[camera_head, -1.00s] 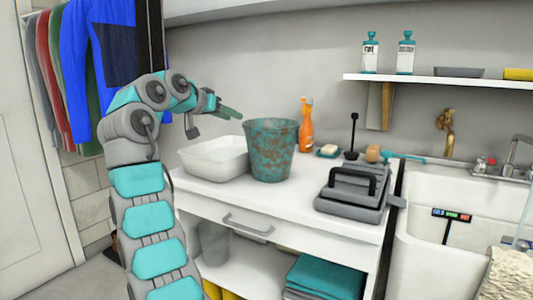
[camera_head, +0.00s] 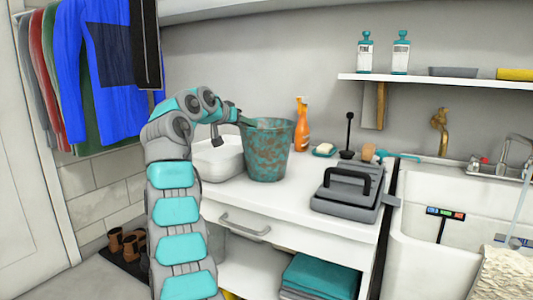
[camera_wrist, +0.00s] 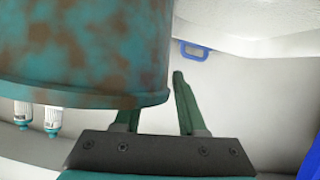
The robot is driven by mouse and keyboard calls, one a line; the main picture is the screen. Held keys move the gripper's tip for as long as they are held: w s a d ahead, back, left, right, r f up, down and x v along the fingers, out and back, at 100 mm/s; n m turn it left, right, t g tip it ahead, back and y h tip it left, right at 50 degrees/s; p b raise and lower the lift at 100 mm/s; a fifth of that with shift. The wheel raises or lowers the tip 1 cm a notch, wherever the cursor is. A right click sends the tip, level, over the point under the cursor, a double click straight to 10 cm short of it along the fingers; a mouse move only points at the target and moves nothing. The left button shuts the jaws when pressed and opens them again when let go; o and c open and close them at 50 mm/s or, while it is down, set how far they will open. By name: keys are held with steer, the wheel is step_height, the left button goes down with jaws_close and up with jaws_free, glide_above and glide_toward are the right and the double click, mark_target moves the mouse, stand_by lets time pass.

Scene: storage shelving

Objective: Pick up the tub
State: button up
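The white tub (camera_head: 217,160) stands on the counter, partly hidden by my arm and a teal, rust-mottled bucket (camera_head: 267,150) to its right. My gripper (camera_head: 232,130) is above the tub, beside the bucket's upper left rim. One finger overlaps the rim in the head view; whether they touch cannot be told. The bucket (camera_wrist: 85,50) fills the upper left there and hides part of one finger. A white surface (camera_wrist: 250,18) at the upper right may be the tub.
An orange spray bottle (camera_head: 301,125) and a soap dish (camera_head: 324,150) stand behind the bucket. A grey press-like device (camera_head: 347,192) is to the right, before the sink (camera_head: 432,200). A shelf (camera_head: 430,82) hangs above. Clothes (camera_head: 95,70) hang at left.

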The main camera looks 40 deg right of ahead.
jaws_close()
stand_by(1.4)
